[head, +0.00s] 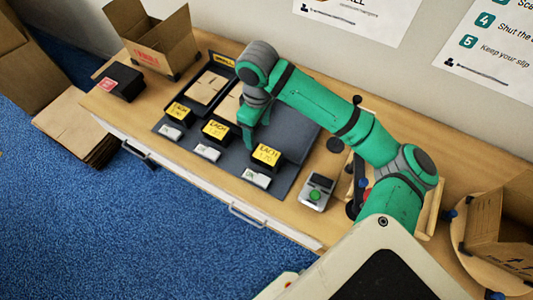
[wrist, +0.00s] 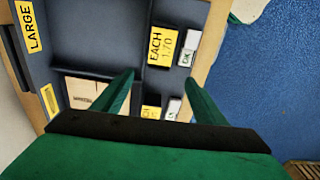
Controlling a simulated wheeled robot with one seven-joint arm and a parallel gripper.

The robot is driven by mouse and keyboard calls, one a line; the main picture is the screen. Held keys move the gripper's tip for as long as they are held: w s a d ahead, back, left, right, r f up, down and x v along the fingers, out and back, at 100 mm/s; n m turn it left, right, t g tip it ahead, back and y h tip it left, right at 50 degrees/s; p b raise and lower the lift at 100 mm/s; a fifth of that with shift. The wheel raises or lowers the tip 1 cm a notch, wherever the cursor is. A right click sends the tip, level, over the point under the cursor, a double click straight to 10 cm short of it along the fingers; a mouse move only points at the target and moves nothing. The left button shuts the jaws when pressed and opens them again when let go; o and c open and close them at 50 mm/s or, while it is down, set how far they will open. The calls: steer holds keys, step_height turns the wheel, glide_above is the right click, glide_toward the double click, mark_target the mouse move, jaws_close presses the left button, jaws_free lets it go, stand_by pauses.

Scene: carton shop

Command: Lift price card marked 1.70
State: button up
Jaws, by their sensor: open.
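The price card marked 1.70 (wrist: 165,46) is a yellow-faced black block reading "EACH" in the wrist view, ahead of the fingers. It appears to be the rightmost of three such cards (head: 266,156) in the head view, though its number is hard to read there. My gripper (wrist: 158,77) is open and empty, with its fingers apart. In the head view my gripper (head: 248,138) points down behind the row, between the middle card (head: 215,131) and the rightmost one. I cannot tell its height.
Small white blocks (head: 256,178) stand in front of the cards. Flat brown cartons (head: 207,87) lie in the dark tray (head: 298,135); the compartment behind the rightmost card looks empty. A grey device with a green button (head: 316,192) is to the right. An open box (head: 153,45) stands back left.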

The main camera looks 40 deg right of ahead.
mark_target(267, 154)
steer(key=shift+s+d+f, duration=0.2)
steer(key=shift+s+f, duration=0.2)
steer(key=shift+f, duration=1.3)
steer(key=shift+s+d+f, duration=0.25)
steer(key=shift+s+f, duration=0.2)
steer(key=shift+f, duration=1.25)
steer(key=shift+s+d+f, duration=0.2)
steer(key=shift+s+f, duration=0.2)
steer(key=shift+f, duration=1.3)
steer(key=c, duration=1.1)
